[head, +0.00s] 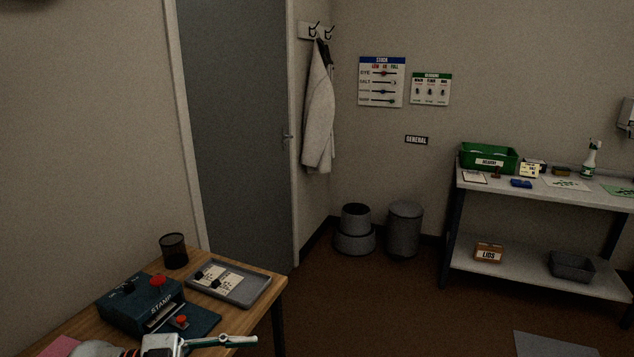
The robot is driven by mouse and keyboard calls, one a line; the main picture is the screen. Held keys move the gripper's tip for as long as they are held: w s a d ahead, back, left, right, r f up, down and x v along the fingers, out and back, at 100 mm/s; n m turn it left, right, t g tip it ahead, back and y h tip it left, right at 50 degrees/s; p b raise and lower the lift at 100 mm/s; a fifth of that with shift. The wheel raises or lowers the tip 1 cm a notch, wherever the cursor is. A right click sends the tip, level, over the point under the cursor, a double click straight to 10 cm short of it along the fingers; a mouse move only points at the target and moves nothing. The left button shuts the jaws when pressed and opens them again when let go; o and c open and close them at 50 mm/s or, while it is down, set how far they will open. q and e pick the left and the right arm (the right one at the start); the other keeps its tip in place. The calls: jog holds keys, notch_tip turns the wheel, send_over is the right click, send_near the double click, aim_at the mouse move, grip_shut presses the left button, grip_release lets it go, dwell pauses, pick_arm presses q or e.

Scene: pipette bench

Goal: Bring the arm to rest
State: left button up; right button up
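The only part of an arm in view is at the bottom left edge of the head view, with white and dark links over the near edge of the wooden table (262,287). I take it for my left arm. Its gripper (238,341) points right, in front of the stamp machine's base, and is partly cut off by the lower edge. One slim finger shows; I cannot tell whether it is open or shut, and I see nothing held. My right gripper is out of view.
On the table are a dark teal stamp machine (125,307) with red knobs, a grey tray (258,292) with cards and a black mesh cup (174,251). Bins (405,227) stand by the wall. A shelved bench (545,200) is at right. The floor between is clear.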

pick_arm(q)
jog(key=a+f+n+t+y, duration=0.4)
jog(key=f+n+t+y, duration=0.5)
jog(key=f+n+t, duration=0.35)
jog(key=s+a+f+n+g+y, duration=0.2)
jog(key=s+f+g+y, duration=0.2)
jog(key=s+f, duration=0.8)
notch_tip(320, 180, down, 4)
jog(key=shift+s+n+g+y, duration=0.25)
jog(key=shift+n+g+y, duration=0.1)
jog(key=shift+g, duration=0.5)
jog(key=shift+a, duration=0.1)
